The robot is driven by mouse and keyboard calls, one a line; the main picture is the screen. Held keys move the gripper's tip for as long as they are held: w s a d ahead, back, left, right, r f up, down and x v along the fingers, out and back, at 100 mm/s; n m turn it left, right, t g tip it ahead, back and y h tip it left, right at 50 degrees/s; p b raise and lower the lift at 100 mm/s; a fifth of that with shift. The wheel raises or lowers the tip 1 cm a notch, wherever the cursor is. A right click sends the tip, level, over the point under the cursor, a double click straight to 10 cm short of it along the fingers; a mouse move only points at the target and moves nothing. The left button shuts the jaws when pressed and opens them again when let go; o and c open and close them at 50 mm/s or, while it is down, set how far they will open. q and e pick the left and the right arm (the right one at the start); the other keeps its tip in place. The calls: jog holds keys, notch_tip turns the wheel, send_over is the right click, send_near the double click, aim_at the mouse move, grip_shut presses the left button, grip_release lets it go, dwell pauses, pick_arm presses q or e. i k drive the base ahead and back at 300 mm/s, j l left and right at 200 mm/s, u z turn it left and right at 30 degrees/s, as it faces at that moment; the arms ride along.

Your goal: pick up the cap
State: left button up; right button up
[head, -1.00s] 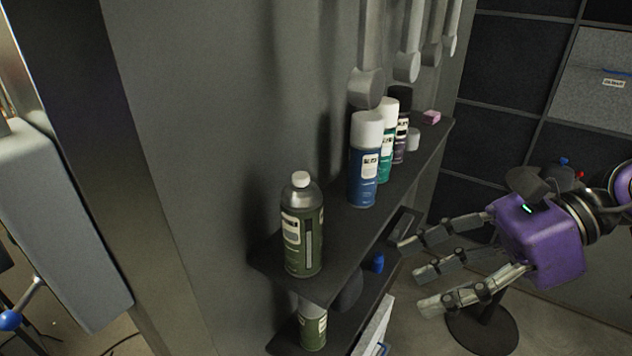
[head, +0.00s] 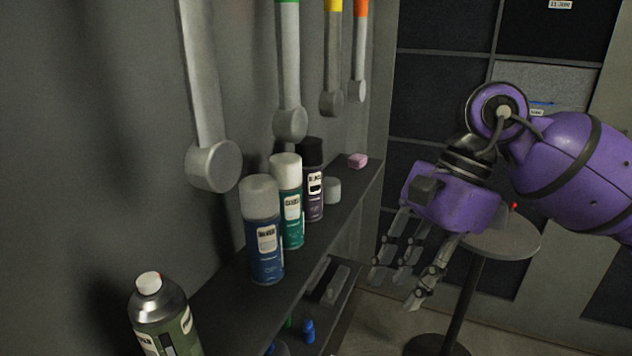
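A small light-grey cap-like cylinder (head: 332,190) stands loose on the upper shelf, just right of the black-topped can. Other caps sit on cans: a grey one on the blue spray can (head: 264,245), a white one on the green can (head: 290,215), a black one on the dark can (head: 313,190) and a white one on the olive bottle (head: 165,325). I cannot tell for sure which cap is meant. My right gripper (head: 394,288) is open and empty, its fingers pointing down, to the right of the shelf and apart from it. My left gripper is out of view.
The dark upper shelf (head: 350,200) runs along the grey wall, with a pink block (head: 358,160) at its far end. Several hammer-like tools (head: 212,165) hang above. A lower shelf holds a blue item (head: 309,330). A round stool (head: 490,240) stands behind my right gripper.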

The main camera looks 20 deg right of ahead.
aim_at(332, 186)
jog(key=i+l+u, duration=0.15)
jog(key=l+u, duration=0.25)
jog(key=l, duration=0.35)
jog(key=l+u, duration=0.4)
jog(key=l, duration=0.35)
jog(key=l+u, duration=0.4)
jog(key=l, duration=0.4)
jog(key=k+l+u, duration=0.2)
jog(key=l+u, duration=0.15)
jog(key=l, duration=0.4)
jog(key=i+l+u, duration=0.3)
jog(key=l, duration=0.2)
